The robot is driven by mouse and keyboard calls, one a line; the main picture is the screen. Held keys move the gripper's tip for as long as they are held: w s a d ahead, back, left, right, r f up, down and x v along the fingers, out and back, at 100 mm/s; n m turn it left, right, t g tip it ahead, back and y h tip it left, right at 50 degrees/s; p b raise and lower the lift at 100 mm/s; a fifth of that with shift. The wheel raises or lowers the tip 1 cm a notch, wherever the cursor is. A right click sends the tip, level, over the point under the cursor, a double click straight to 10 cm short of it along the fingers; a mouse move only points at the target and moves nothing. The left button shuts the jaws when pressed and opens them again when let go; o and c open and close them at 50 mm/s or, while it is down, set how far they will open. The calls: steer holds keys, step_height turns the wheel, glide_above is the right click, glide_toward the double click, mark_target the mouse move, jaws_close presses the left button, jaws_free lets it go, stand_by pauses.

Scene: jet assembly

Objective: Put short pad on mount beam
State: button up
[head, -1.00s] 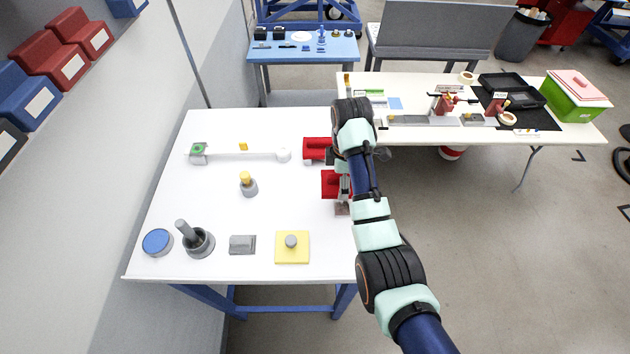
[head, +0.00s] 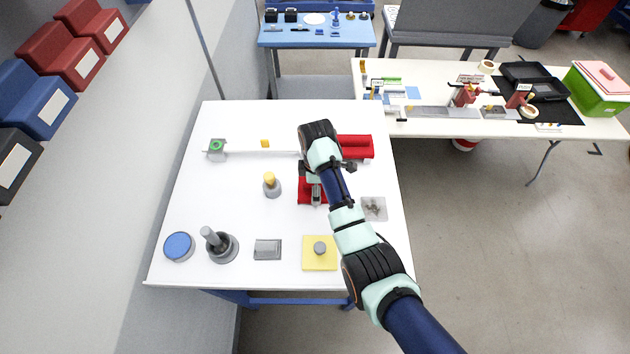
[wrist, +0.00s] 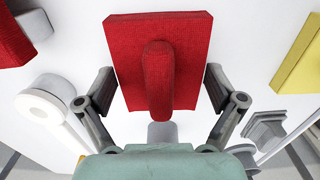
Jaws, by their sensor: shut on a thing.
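A red pad (head: 312,190) with a raised rounded bar is held under my gripper (head: 312,178) in the head view; I take it for the short pad. In the wrist view the red pad (wrist: 190,40) fills the space between the two fingers of my gripper (wrist: 160,88), which press its sides. A long white beam (head: 262,152), probably the mount beam, lies behind and left of my gripper. It has a green-topped grey block at its left end; its right end is hidden by my arm. Its round white end (wrist: 42,105) shows left in the wrist view.
A second red piece (head: 356,147) lies at the back right, close to my arm. A yellow-topped grey post (head: 271,185) stands just left of the held pad. A yellow plate (head: 308,262), grey block (head: 267,249), grey cup (head: 222,247) and blue disc (head: 178,246) line the front.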

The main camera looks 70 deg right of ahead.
steer(key=o, duration=0.7)
steer(key=shift+f, duration=0.15)
step_height(320, 180, up, 6)
steer(key=shift+f+b, duration=0.1)
steer(key=shift+b, duration=0.3)
steer(key=shift+w, duration=0.1)
